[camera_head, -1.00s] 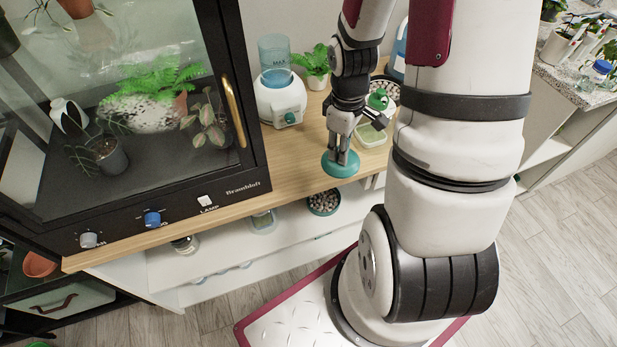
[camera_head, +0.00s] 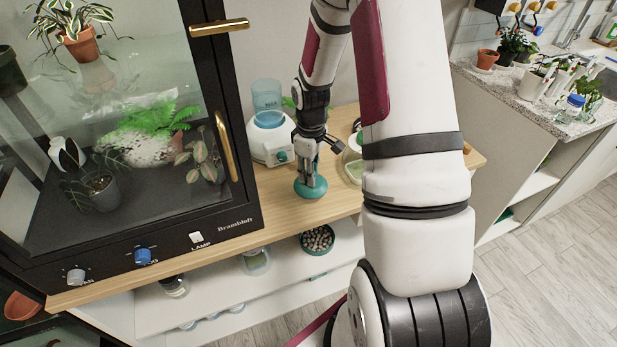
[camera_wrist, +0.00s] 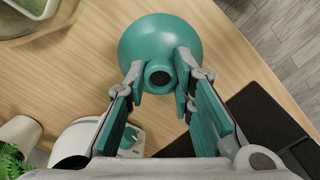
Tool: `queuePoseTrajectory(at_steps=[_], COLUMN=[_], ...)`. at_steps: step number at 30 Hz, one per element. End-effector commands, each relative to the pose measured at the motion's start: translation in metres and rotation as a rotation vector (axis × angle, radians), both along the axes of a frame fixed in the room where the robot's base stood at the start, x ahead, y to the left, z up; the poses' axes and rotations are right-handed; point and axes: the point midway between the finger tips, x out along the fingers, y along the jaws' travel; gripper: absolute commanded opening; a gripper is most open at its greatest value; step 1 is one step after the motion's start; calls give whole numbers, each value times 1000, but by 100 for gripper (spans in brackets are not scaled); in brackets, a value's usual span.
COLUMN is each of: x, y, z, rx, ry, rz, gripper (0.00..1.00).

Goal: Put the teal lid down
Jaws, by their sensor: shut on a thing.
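The teal lid (camera_head: 311,189) is a round, shallow dome with a knob on top. It is level at the wooden top, right of the glass cabinet; I cannot tell whether it touches the wood. My gripper (camera_head: 312,182) points down onto it from above. In the wrist view the lid (camera_wrist: 160,32) fills the top middle, and my gripper (camera_wrist: 161,85) has its two teal-padded fingers shut on either side of the knob. The lid's underside is hidden.
The wooden top (camera_head: 265,203) is bare around the lid. A white device with a blue tank (camera_head: 267,128) stands behind left, and a glass cabinet (camera_head: 130,150) further left. A pale green container (camera_head: 354,165) is to the right. A bowl of pebbles (camera_head: 317,240) sits on the shelf below.

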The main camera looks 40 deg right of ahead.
Motion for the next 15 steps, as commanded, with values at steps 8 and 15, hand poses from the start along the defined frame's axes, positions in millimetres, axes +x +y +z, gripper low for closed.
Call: queuePoseTrajectory(at_steps=[8,15], x=[18,16], y=[-7,-6], z=[-2,-35], rx=[0,1], ry=[0,3], rz=[0,0], gripper=[0,0])
